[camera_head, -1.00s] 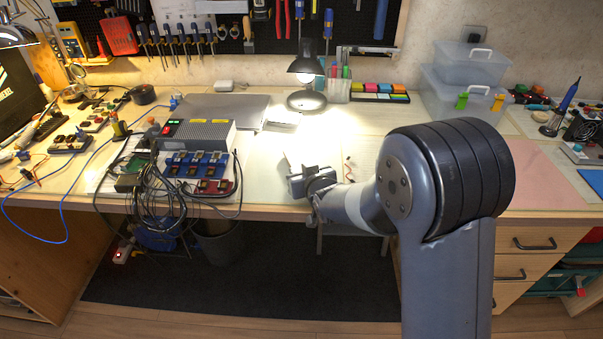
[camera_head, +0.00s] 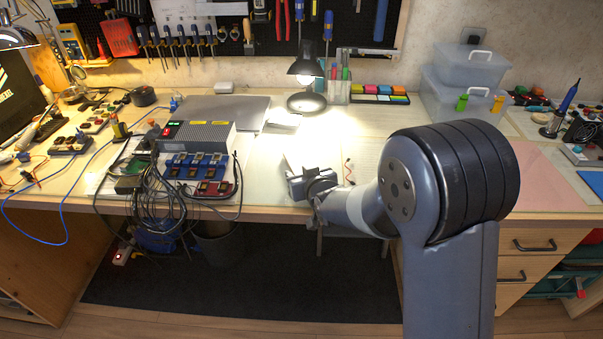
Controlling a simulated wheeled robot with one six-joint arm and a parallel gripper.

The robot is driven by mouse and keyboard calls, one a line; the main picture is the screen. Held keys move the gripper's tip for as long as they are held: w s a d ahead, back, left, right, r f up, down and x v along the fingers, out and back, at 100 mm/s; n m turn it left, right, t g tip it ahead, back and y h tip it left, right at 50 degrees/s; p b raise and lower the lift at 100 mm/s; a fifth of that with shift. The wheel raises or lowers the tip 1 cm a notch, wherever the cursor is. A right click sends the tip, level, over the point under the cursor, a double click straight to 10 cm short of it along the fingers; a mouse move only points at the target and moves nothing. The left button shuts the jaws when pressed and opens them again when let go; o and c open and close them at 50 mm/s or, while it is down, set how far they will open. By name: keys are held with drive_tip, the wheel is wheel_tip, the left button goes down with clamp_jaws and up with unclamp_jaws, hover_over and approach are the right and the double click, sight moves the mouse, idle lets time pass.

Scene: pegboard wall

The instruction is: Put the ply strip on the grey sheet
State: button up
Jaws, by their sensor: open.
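A flat grey sheet (camera_head: 232,107) lies at the back of the bench, left of the lamp and behind the grey power box. I cannot clearly make out the ply strip; it may be hidden by my arm or blend with the pale bench top. My gripper (camera_head: 297,172) is over the front middle of the bench, to the right of the power box and in front of the lamp. It is open, and nothing shows between its fingers, though my wrist hides part of them. The gripper is well apart from the grey sheet.
The grey power box (camera_head: 200,135) with cables and blue and red modules stands left of my gripper. A black lamp (camera_head: 306,85) and a pen holder (camera_head: 337,88) stand behind. Clear plastic boxes (camera_head: 465,85) are at the back right. A pink sheet (camera_head: 543,178) lies right.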

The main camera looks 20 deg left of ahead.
drive_tip(key=v, duration=1.1)
drive_tip(key=shift+s+d, duration=0.2)
drive_tip(key=shift+s, duration=0.05)
